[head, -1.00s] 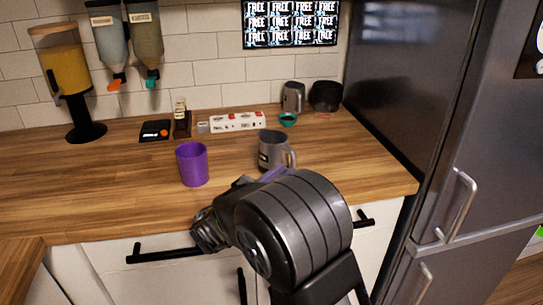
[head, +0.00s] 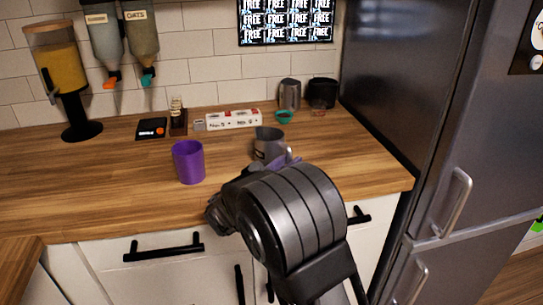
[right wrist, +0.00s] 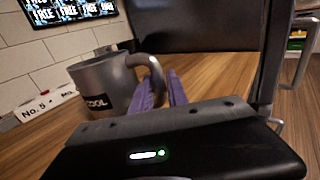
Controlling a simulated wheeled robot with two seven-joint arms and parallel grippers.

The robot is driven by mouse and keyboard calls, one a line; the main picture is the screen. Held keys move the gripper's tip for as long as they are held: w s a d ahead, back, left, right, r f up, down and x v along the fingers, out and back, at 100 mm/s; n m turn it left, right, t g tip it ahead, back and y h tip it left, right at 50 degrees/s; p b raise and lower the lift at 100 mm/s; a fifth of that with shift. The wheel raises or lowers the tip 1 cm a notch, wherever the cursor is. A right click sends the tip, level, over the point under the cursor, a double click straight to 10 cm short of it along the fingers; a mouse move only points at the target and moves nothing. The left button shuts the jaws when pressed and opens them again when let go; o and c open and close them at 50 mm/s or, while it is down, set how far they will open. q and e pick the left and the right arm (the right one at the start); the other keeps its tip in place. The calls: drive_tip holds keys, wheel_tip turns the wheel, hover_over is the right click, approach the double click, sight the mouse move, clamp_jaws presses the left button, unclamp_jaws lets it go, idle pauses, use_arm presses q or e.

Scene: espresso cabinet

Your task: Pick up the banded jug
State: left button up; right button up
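A grey metal jug (head: 268,143) with a dark label band and a side handle stands upright on the wooden counter. In the right wrist view the jug (right wrist: 100,85) shows its label reading "COOL" and its handle turned toward my gripper. My right gripper (right wrist: 164,88) has two purple fingers, apart and pointing at the handle, with part of the handle seen between them. I cannot tell if they touch it. In the head view my own wrist hides most of the right gripper (head: 288,158). My left gripper is not in view.
A purple cup (head: 189,162) stands left of the jug. Behind are a white box (head: 234,119), a teal bowl (head: 284,117), a metal pitcher (head: 289,94) and a dark container (head: 321,93). The fridge (head: 420,120) bounds the right side.

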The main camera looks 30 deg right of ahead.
drive_tip(key=x, duration=0.3)
drive_tip(key=shift+d, duration=0.1)
idle(0.4)
clamp_jaws()
idle(1.3)
